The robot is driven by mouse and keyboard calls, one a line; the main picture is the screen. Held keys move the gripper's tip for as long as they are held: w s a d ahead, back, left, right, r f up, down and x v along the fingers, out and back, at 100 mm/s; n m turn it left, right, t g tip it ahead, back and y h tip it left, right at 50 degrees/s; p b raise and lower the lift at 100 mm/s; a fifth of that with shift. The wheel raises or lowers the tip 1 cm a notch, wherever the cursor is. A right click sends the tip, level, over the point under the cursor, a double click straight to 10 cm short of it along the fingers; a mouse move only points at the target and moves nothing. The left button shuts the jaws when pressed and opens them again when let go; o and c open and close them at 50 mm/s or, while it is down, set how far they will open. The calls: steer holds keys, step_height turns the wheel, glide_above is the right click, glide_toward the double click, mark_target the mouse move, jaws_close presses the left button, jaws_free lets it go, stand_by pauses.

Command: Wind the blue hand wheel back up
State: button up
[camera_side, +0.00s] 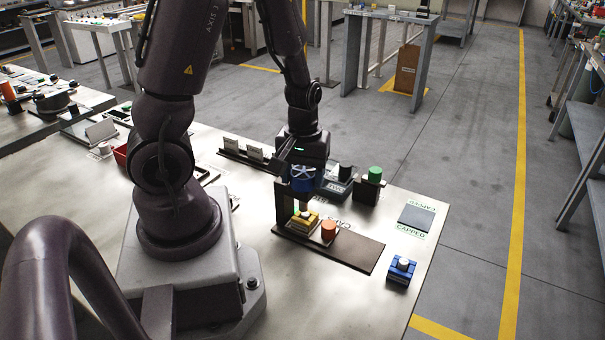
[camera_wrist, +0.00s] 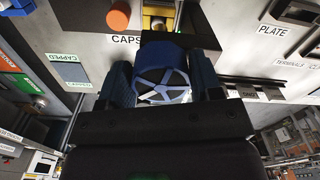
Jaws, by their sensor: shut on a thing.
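The blue hand wheel (camera_side: 304,180) with pale spokes sits at the top of a dark press frame (camera_side: 282,205). In the wrist view the wheel (camera_wrist: 163,82) is between the two fingers of my gripper (camera_wrist: 163,88). My gripper is shut on the wheel's rim from above; in the side view it (camera_side: 303,170) shows at the wheel. A yellow block (camera_side: 304,220) stands on the press base below the wheel. It also shows partly in the wrist view (camera_wrist: 157,20). The press spindle is mostly hidden, and I cannot tell how far the wheel is wound.
An orange cap (camera_side: 328,230) stands on the dark base plate (camera_side: 355,250), right of the yellow block. A green cylinder on a black block (camera_side: 370,187) stands behind.

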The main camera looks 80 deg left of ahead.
mark_target(304, 173)
steer(key=n, duration=0.4)
steer(key=shift+w+n, duration=0.1)
steer(key=shift+n, duration=0.3)
steer(key=n, duration=0.4)
steer(key=shift+w, duration=0.1)
steer(key=o, duration=0.9)
step_height(304, 173, up, 13)
stand_by(0.4)
stand_by(0.3)
